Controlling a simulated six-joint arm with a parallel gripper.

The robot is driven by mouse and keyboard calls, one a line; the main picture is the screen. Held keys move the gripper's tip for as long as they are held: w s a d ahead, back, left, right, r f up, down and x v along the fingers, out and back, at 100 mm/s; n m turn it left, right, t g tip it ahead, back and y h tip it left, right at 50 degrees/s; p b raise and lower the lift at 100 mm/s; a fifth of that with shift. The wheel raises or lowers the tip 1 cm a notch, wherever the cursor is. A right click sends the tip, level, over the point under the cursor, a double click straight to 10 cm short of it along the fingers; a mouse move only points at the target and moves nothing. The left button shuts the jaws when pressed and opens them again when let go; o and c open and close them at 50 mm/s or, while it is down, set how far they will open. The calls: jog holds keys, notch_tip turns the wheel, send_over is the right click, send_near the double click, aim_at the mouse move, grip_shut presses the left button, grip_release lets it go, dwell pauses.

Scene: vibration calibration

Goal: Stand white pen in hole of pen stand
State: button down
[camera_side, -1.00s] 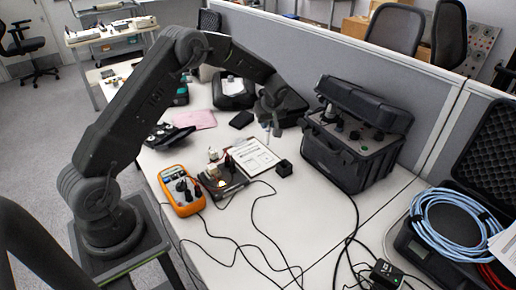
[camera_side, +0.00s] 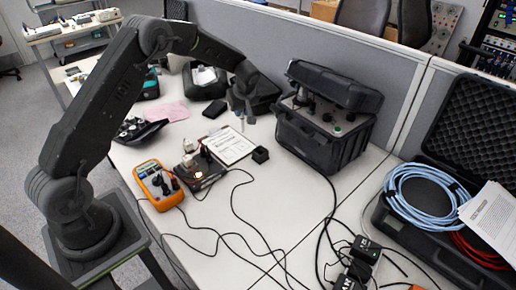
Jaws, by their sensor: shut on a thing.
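My gripper (camera_side: 246,114) hangs from my arm over the back middle of the table, in front of the grey partition. Its jaws point down and are shut on the white pen (camera_side: 243,124), which shows only as a thin pale sliver below the fingers. The pen looks roughly upright. A small black block (camera_side: 261,155), which looks like the pen stand, stands on the white table, nearer the camera and a little to the right of the gripper. The gripper and pen are apart from it. Its hole is too small to make out.
A printed sheet (camera_side: 231,146) lies left of the block. An electronics box (camera_side: 204,171) and an orange multimeter (camera_side: 159,184) stand further left, with black cables running forward. A large open black case (camera_side: 322,135) stands to the right. Blue cable (camera_side: 425,200) lies coiled far right.

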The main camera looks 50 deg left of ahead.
jog(key=d+r, duration=0.2)
jog(key=d, duration=0.7)
jog(key=shift+w+a+f, duration=0.1)
jog(key=shift+w+f, duration=0.1)
jog(key=shift+f, duration=0.95)
jog(key=shift+w+a+f, duration=0.1)
jog(key=shift+w+f, duration=0.1)
jog(key=shift+f, duration=0.9)
jog(key=shift+f, duration=2.15)
jog(key=c, duration=1)
grip_release()
jog(key=shift+o, duration=0.2)
jog(key=o, duration=0.3)
jog(key=shift+o, duration=0.2)
